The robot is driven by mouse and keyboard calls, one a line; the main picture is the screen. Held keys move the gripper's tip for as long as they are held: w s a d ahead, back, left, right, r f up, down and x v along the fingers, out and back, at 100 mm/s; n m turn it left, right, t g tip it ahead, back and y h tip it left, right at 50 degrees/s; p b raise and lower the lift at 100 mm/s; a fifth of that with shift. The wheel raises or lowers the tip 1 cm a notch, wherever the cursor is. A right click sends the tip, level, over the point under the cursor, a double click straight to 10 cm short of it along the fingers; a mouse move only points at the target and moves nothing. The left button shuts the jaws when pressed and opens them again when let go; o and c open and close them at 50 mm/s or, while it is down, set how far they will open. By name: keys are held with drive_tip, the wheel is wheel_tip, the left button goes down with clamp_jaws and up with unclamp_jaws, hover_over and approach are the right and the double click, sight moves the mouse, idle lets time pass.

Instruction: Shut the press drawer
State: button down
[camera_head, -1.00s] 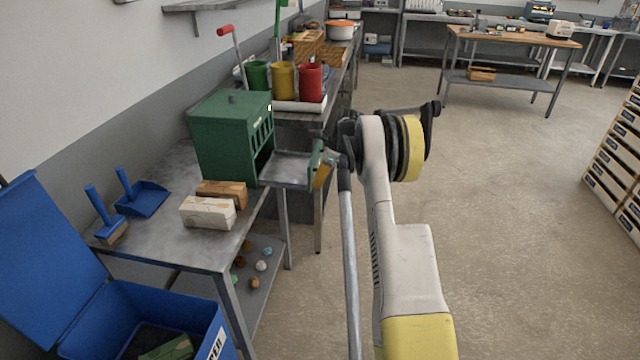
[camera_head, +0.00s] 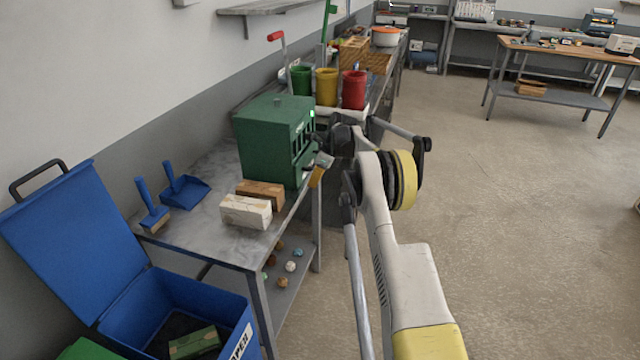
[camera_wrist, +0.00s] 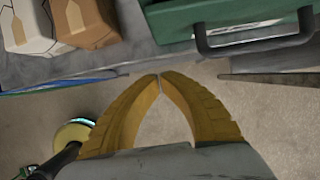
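The press is a green box (camera_head: 268,140) on the near grey metal table. Its drawer is pushed in, and no tray sticks out of the front now. A small green light shows near its upper front corner. In the wrist view the green drawer front (camera_wrist: 180,20) with its dark handle (camera_wrist: 255,42) lies at the top right. My gripper (camera_head: 318,172) is just in front of the drawer side of the press. In the wrist view its yellow fingers (camera_wrist: 159,76) meet at the tips, with nothing between them. The fingertips are apart from the handle.
Two wrapped blocks (camera_head: 246,211) lie on the table (camera_head: 200,235) beside the press. A blue brush (camera_head: 152,212) and dustpan (camera_head: 186,190) lie further left. A blue lidded bin (camera_head: 190,300) stands in front. Open floor lies to the right.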

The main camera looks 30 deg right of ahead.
drive_tip(key=shift+s+d, duration=0.1)
drive_tip(key=s+d+r+p, duration=0.3)
drive_tip(key=s+d+r, duration=0.25)
drive_tip(key=r, duration=0.35)
drive_tip(key=s+a+r+n+h, duration=0.1)
drive_tip(key=s+a+r+n, duration=0.3)
drive_tip(key=a+r, duration=0.25)
drive_tip(key=s+a+r+n+t, duration=0.1)
drive_tip(key=s+a+r+n, duration=0.3)
drive_tip(key=a+r, duration=0.25)
drive_tip(key=s+a+r+n+h, duration=0.1)
drive_tip(key=s+a+r+n, duration=0.3)
drive_tip(key=a+r, duration=0.3)
drive_tip(key=s+a+n+t, duration=0.1)
drive_tip(key=s+a+n, duration=0.8)
drive_tip(key=s, duration=0.6)
drive_tip(key=s+a+f+n, duration=0.1)
drive_tip(key=s+f+n, duration=0.1)
drive_tip(key=s, duration=0.2)
drive_tip(key=s+a+f+n+t, duration=0.1)
drive_tip(key=s+a+f+n, duration=0.1)
drive_tip(key=s, duration=0.2)
drive_tip(key=s+a+f+n+h, duration=0.1)
drive_tip(key=s+a+n, duration=0.1)
drive_tip(key=s, duration=0.2)
drive_tip(key=shift+a+f+n+t, duration=0.25)
drive_tip(key=shift+f+n+t, duration=0.15)
